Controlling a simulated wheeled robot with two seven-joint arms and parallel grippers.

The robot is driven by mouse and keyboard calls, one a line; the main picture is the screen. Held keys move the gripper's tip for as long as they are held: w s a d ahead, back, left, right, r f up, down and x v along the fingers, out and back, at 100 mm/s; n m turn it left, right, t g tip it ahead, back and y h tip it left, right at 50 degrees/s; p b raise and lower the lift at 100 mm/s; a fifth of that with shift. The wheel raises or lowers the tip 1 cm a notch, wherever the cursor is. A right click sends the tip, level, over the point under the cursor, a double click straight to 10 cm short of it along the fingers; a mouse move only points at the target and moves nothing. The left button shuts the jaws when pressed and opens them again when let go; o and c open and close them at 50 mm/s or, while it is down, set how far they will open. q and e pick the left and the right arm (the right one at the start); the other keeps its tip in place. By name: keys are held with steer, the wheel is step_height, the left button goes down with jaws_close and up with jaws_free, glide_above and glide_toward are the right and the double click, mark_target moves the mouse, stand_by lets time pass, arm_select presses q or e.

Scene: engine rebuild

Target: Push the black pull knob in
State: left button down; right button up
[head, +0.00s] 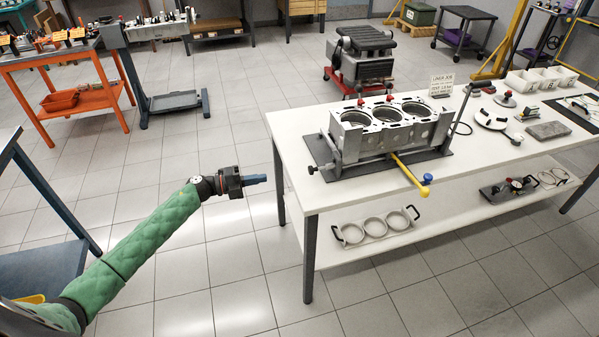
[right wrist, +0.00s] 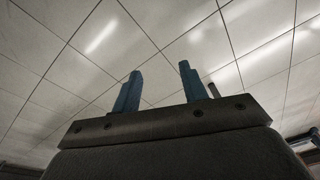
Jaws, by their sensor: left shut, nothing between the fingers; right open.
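The black pull knob (head: 312,169) sticks out on a short rod at the left end of the fixture that holds a grey engine block (head: 385,132) on the white bench (head: 295,130). My left gripper (head: 262,179) is shut and empty. In the head view it is left of the knob, apart from it, with its blue fingers pointing right toward the bench's left edge. My right gripper (right wrist: 157,90) shows only in the right wrist view. Its two blue fingers are apart with nothing between them, and tiles fill the view beyond.
Rings in a black-handled holder (head: 375,227) lie on the lower shelf. An orange table (head: 75,55) stands far left, a blue-grey table (head: 45,270) near left.

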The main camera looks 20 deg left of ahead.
arm_select(q)
steer(key=shift+d, duration=0.15)
arm_select(e)
steer(key=shift+f, duration=0.1)
arm_select(q)
steer(key=p, duration=0.6)
glide_toward(309, 170)
steer(key=x, duration=0.5)
steer(key=shift+w, duration=0.2)
steer(key=shift+w+d+f+p, duration=0.2)
steer(key=shift+w+d+p, duration=0.2)
steer(key=shift+d, duration=0.3)
arm_select(e)
steer(key=s+d+f, duration=0.2)
steer(key=f, duration=0.5)
steer(key=s+d+f, duration=0.2)
steer(key=s+f, duration=0.1)
steer(key=f, duration=0.5)
steer(key=shift+d+f+t, duration=0.2)
steer(key=shift+d+t, duration=0.2)
steer(key=shift+w, duration=0.1)
